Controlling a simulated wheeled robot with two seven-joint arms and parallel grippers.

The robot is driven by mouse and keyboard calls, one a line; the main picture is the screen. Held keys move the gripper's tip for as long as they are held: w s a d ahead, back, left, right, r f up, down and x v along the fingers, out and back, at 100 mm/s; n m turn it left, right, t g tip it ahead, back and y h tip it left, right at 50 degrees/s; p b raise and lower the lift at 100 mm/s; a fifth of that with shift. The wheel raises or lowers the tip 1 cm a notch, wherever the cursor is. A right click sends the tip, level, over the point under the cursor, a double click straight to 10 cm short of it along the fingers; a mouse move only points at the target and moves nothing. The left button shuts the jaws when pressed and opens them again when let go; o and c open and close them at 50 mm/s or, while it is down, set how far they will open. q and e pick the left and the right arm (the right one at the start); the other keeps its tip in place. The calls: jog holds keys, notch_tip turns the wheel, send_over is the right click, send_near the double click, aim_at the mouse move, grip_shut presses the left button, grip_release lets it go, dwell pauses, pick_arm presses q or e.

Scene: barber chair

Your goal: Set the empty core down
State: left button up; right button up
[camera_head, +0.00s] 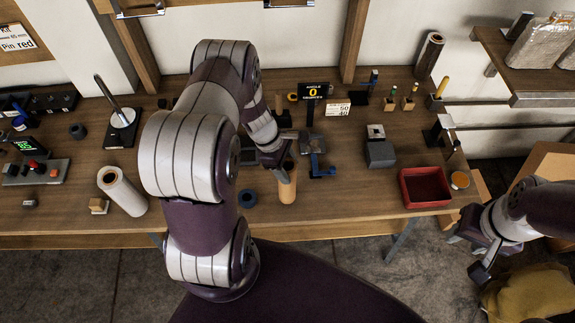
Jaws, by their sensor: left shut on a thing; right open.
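A tan cardboard core (288,188) stands about upright near the front edge of the table, in the middle of the view. My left gripper (283,165) is shut on its upper end. Whether the core's lower end touches the table I cannot tell. The table (340,213) is wooden. My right gripper (470,256) is open and empty, off the table's right end, above the floor.
A red tray (425,188) and a grey box (380,154) are further right. Bare tabletop lies between core and tray.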

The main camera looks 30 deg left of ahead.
pick_arm(q)
jog(key=shift+s+f, duration=0.1)
jog(key=shift+f, duration=0.3)
jog(key=shift+w+f, duration=0.25)
jog(key=shift+f, duration=0.15)
jog(key=o, duration=1.3)
jog(key=shift+s, duration=0.1)
jog(key=shift+o, duration=0.2)
jog(key=shift+r, duration=0.25)
jog(key=shift+a+r, duration=0.1)
jog(key=shift+r, duration=0.15)
jog(key=w+b+v, duration=0.1)
jog(key=b+v, duration=0.1)
jog(key=v, duration=0.9)
jog(key=w+d+r+n+t+y, duration=0.3)
jog(key=w+r+n+t, duration=0.45)
jog(key=n, duration=1.35)
jog(key=s+d+r+n+g, duration=0.1)
jog(key=s+d+n+g, duration=0.2)
jog(key=s+n, duration=0.5)
jog(key=s+d+r+n+g+y, duration=0.1)
jog(key=s+d+n+g, duration=0.3)
jog(key=n, duration=1.9)
jog(key=s, duration=0.4)
jog(key=shift+s+r+y, duration=0.2)
jog(key=shift+s+y, duration=0.1)
jog(key=shift+s, duration=0.1)
